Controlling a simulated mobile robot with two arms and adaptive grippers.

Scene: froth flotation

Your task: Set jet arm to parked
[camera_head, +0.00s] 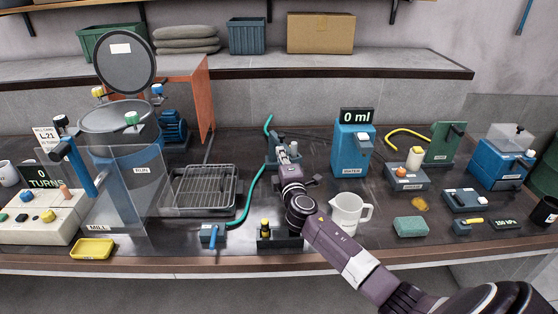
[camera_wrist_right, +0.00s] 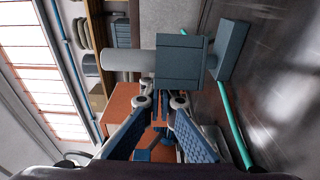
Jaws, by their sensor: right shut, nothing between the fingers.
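The jet arm device (camera_head: 293,150) is a blue-grey unit with a teal hose, at the back middle of the bench, partly hidden behind my right gripper. In the right wrist view its grey-blue block (camera_wrist_right: 182,62) has a pale cylinder (camera_wrist_right: 122,61) at one end. My right gripper (camera_head: 283,158) is shut and empty, reaching over the bench close in front of the device. In the wrist view its fingertips (camera_wrist_right: 161,103) appear beside the block; I cannot tell whether they touch it. My left gripper is not in view.
The teal hose (camera_head: 247,203) runs left of my right arm. A wire rack tray (camera_head: 204,207) lies to the left, and a white jug (camera_head: 346,214) stands close right of my arm. The blue water dispenser (camera_head: 352,150) is behind the jug. A small stand (camera_head: 279,241) is at the front.

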